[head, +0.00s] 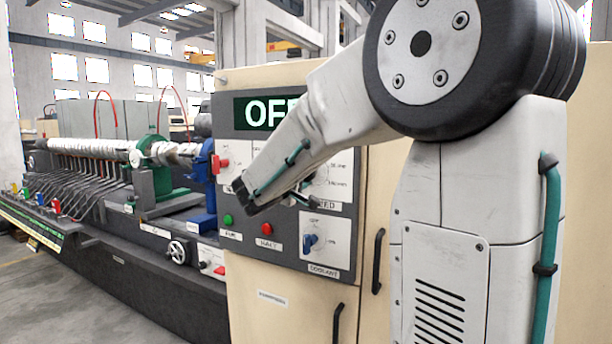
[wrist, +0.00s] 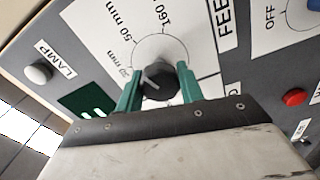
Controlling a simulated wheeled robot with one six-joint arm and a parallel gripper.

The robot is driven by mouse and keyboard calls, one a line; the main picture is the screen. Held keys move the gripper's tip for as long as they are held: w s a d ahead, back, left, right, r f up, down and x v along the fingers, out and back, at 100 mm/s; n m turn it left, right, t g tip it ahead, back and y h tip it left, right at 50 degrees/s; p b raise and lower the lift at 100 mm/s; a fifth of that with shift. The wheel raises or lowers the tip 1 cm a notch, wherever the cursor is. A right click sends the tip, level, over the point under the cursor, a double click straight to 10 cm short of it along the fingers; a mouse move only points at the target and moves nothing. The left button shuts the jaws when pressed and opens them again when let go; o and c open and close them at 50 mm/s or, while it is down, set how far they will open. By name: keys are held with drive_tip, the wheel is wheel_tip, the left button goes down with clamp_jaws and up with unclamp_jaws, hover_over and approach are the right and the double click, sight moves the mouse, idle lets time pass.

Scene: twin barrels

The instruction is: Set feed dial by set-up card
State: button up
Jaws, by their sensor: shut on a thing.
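The feed dial (wrist: 160,80) is a dark round knob with a pale pointer line, on a white plate marked "FEED" in the wrist view. Labels reading "50 mm" and "160 mm" stand around it, with another small label at left partly hard to read. The pointer seems to slant toward the left side; its exact mark is unclear. My gripper (wrist: 159,84) has its two green fingers shut on the dial, one on each side. In the head view my gripper (head: 300,194) is at the panel, and my arm hides most of the dial. I cannot make out a set-up card.
The control panel (head: 243,184) has a display (head: 262,113) partly covered by my arm. Below are a green button (head: 228,219), a red HALT button (head: 267,229) and a blue coolant knob (head: 310,240). A white LAMP button (wrist: 38,73) shows in the wrist view.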

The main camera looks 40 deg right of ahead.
drive_tip(key=shift+f, duration=0.1)
idle(0.4)
drive_tip(key=o, duration=1)
drive_tip(key=shift+a, duration=0.1)
drive_tip(key=v, duration=0.7)
drive_tip(key=shift+s+a, duration=0.2)
drive_tip(key=shift+a, duration=0.1)
